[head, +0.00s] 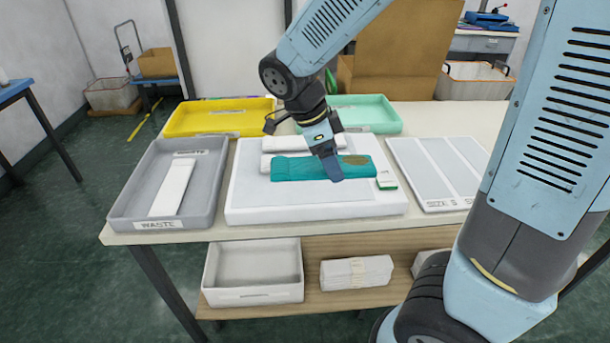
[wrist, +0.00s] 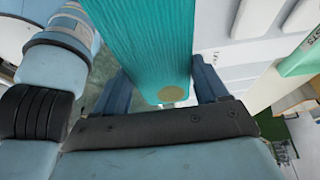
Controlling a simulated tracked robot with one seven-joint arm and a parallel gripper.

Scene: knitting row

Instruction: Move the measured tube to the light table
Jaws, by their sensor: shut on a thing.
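A teal ribbed knitted tube (head: 300,169) with a tan patch near its right end lies level across the white panel (head: 315,207) in the middle of the table, which looks like the light table. My gripper (head: 328,165) reaches down over the tube's middle and is shut on it. In the wrist view the tube (wrist: 145,45) passes between the two blue fingers (wrist: 160,88), its tan-patched end towards the palm. I cannot tell whether the tube touches the panel or is just above it. White tubes (head: 290,143) lie behind it.
A small white and green block (head: 387,181) sits right of the tube. A grey waste tray (head: 127,192) holding a white strip stands left. Yellow (head: 185,120) and mint (head: 385,118) trays stand behind. A grey board with size lanes (head: 408,170) lies right. A white bin (head: 253,292) is below.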

